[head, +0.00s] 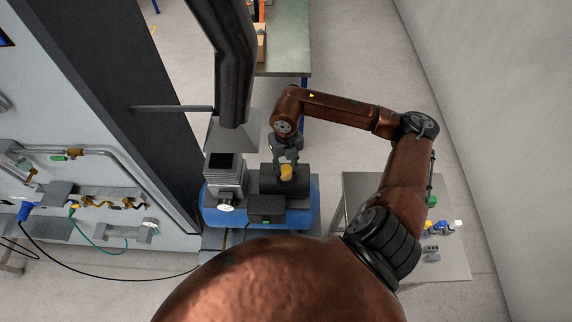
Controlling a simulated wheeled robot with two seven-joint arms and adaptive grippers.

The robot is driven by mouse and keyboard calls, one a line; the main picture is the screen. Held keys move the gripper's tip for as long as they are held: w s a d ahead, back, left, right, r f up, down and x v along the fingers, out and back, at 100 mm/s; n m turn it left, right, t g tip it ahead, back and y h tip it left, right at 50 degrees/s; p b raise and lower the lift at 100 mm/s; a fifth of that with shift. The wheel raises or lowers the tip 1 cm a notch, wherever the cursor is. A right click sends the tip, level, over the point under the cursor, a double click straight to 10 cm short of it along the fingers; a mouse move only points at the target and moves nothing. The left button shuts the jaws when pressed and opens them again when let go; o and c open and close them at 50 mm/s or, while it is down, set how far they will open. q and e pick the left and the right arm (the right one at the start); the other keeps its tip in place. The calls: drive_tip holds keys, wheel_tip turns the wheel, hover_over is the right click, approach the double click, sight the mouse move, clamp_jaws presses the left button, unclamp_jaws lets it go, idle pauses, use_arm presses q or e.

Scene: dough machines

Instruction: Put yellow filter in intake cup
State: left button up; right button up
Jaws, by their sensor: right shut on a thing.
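The yellow filter (286,173) is a small yellow piece at the fingertips of my right gripper (286,164). I take this dark part (268,178) to be where the intake cup is, but the cup opening is hidden or too small to make out. I cannot tell whether the filter touches it. My left gripper is not in view.
A grey duct (232,70) hangs down just left of my right gripper. A grey side table (448,262) at the right bears several small blue, yellow and white pieces. A wall panel with pipes and hoses (85,200) stands at the left. A green-topped table (287,40) is behind.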

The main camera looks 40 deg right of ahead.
drive_tip(key=shift+f, duration=0.35)
drive_tip(key=shift+f, duration=0.1)
drive_tip(key=o, duration=0.8)
